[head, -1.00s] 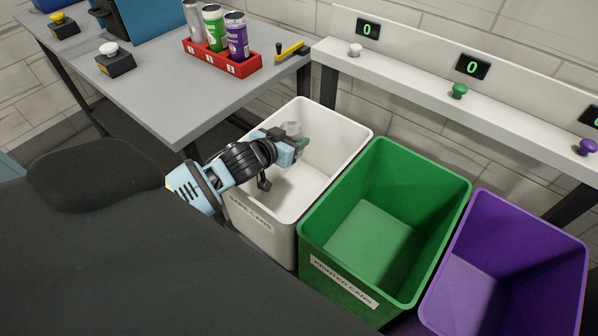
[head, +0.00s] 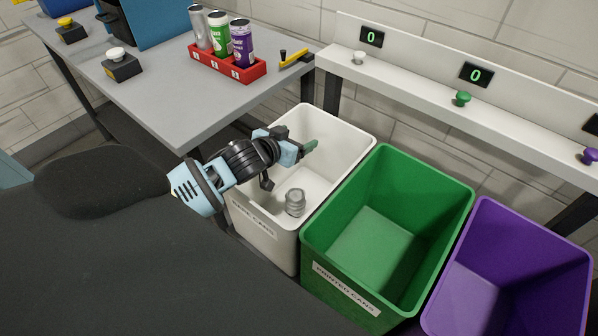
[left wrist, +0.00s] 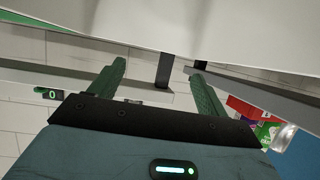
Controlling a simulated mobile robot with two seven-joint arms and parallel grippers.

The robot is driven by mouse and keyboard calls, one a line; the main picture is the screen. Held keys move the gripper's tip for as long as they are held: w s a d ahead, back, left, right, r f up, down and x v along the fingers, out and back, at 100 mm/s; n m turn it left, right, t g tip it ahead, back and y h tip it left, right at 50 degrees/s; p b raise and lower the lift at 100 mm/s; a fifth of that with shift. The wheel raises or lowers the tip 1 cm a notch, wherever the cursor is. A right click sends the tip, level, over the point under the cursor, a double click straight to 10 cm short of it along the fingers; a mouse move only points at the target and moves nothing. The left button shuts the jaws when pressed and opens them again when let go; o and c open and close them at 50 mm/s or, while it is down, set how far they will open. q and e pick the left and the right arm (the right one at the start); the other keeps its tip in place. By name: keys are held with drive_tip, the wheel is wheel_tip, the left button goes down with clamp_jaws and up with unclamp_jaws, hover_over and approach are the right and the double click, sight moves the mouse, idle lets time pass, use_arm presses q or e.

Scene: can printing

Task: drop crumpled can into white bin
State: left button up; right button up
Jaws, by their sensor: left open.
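The crumpled can (head: 295,202), a small silvery crushed shape, is inside the white bin (head: 340,150), near its front wall in the head view. My left gripper (head: 308,147) reaches over the white bin and is apart from the can. In the left wrist view the green fingers of my left gripper (left wrist: 158,80) are spread wide with nothing between them. The can does not show in the left wrist view. My right gripper is not in view.
A green bin (head: 375,240) and a purple bin (head: 520,260) stand right of the white one. A grey table (head: 170,100) holds a red rack (head: 225,64) of three cans. A white shelf (head: 420,90) with displays and knobs runs behind the bins.

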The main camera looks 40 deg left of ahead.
use_arm(q)
drive_tip(key=s+d+r, duration=0.2)
drive_tip(key=s+d, duration=0.6)
drive_tip(key=s, duration=0.5)
drive_tip(key=shift+s+d+r, duration=0.2)
drive_tip(key=shift+s+r, duration=0.15)
drive_tip(key=shift+r, duration=0.05)
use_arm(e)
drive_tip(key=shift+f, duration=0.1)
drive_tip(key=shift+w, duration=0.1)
